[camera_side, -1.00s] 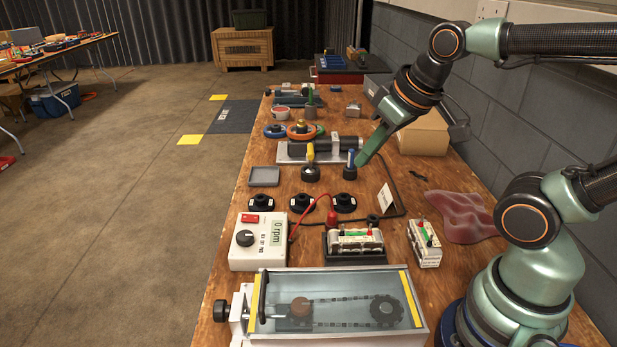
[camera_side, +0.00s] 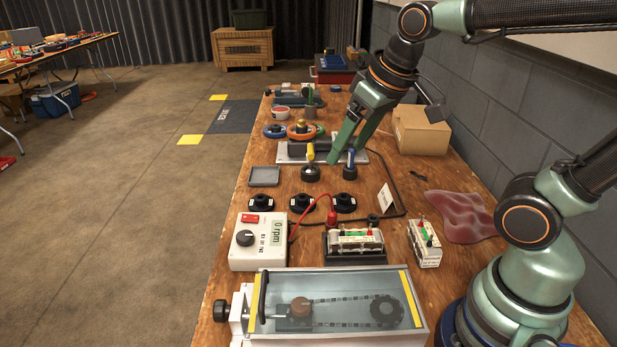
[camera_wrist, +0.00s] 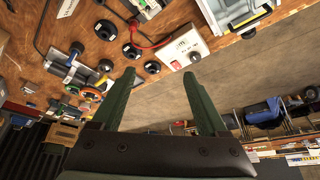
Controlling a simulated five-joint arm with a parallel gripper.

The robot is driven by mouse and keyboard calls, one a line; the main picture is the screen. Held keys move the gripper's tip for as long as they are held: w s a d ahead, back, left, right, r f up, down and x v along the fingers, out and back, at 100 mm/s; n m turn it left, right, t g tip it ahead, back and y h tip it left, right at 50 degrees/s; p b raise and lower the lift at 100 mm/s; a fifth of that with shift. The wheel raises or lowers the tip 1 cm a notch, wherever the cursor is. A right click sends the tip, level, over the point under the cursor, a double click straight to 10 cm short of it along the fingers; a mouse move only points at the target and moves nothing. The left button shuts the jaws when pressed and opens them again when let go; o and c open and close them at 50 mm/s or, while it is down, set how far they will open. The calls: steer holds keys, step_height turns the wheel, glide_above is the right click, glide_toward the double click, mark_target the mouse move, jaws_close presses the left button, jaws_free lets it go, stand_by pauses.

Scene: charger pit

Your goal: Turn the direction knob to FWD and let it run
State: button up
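The white control box (camera_side: 258,258) stands at the left edge of the bench, with a black direction knob (camera_side: 245,238) on its face. The knob's pointer and lettering are too small to read. The box also shows in the wrist view (camera_wrist: 187,43), with its knob (camera_wrist: 195,57), beyond my fingertips. My gripper (camera_side: 345,159) is open and empty, farther back on the bench than the box and to its right. Its two fingers stand well apart in the wrist view (camera_wrist: 158,73). A chain drive rig (camera_side: 345,281) with a clear cover sits in front of the box.
A red lead (camera_side: 308,212) arches from the box to a terminal. Three black round knobs (camera_side: 302,202) stand in a row behind the box. A yellow-handled part (camera_side: 310,165) and a blue-handled part (camera_side: 350,165) stand near my fingers. Battery-like blocks (camera_side: 354,242) lie to the right.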

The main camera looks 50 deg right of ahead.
steer(key=w+a+f+g, duration=0.1)
steer(key=w+a+g, duration=0.1)
steer(key=w+a, duration=0.55)
steer(key=g, duration=0.3)
glide_toward(244, 235)
step_height(244, 235, down, 8)
steer(key=shift+s+f, duration=0.1)
steer(key=shift+f, duration=0.15)
jaws_close()
